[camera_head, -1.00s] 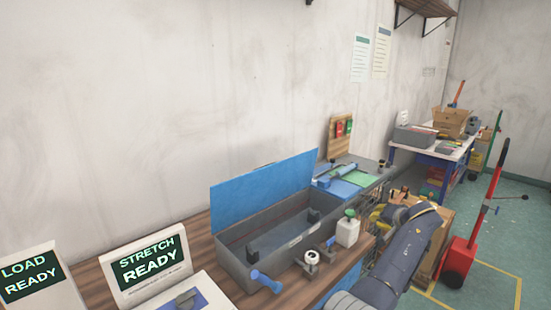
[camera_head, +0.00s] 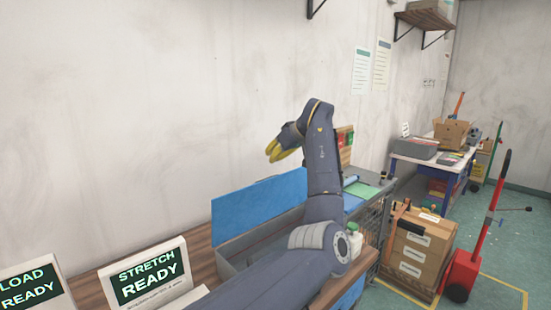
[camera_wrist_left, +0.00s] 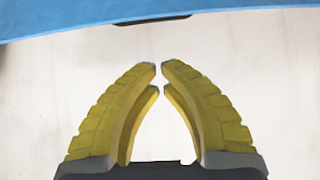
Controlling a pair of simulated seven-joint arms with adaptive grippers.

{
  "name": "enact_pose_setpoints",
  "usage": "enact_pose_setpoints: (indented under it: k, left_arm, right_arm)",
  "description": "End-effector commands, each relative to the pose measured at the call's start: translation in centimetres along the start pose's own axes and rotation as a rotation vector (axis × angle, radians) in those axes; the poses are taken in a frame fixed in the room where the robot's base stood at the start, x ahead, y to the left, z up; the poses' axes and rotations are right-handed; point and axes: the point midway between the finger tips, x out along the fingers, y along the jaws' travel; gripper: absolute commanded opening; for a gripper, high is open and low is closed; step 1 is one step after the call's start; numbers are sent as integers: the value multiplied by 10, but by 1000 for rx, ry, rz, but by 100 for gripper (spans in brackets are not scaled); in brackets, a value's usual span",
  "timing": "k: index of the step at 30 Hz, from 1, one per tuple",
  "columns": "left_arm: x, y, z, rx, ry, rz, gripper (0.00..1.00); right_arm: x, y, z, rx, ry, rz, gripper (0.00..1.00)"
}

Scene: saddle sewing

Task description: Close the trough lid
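The blue trough lid (camera_head: 258,205) stands open, tilted up along the back of the grey trough (camera_head: 229,262). My left arm crosses in front and hides most of the trough. My left gripper (camera_head: 271,154) has yellow fingers and hangs above the lid's upper edge, apart from it. In the left wrist view my left gripper (camera_wrist_left: 160,70) has its fingertips almost together with nothing between them. The lid (camera_wrist_left: 70,18) fills the top strip of that view, with a dark piece at its edge. My right gripper is not seen.
The trough sits on a wooden bench (camera_head: 196,262) against a pale wall. A white bottle (camera_head: 354,242) stands near the bench's front right. Screen panels (camera_head: 148,275) are at the left. Stacked cardboard boxes (camera_head: 418,258) and a red hand truck (camera_head: 462,272) stand at right.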

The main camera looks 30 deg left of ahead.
Motion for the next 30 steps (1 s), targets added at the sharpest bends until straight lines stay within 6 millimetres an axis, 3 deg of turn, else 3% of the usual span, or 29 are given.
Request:
enact_pose_setpoints:
  k: [13,21,30]
  left_arm:
    - [79,0,0,3,1,-2,0]
    - [58,1,24,4,2,0,0]
    - [51,1,32,4,2,1,0]
  right_arm:
    - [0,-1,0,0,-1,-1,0]
    - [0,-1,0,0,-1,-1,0]
    - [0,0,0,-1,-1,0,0]
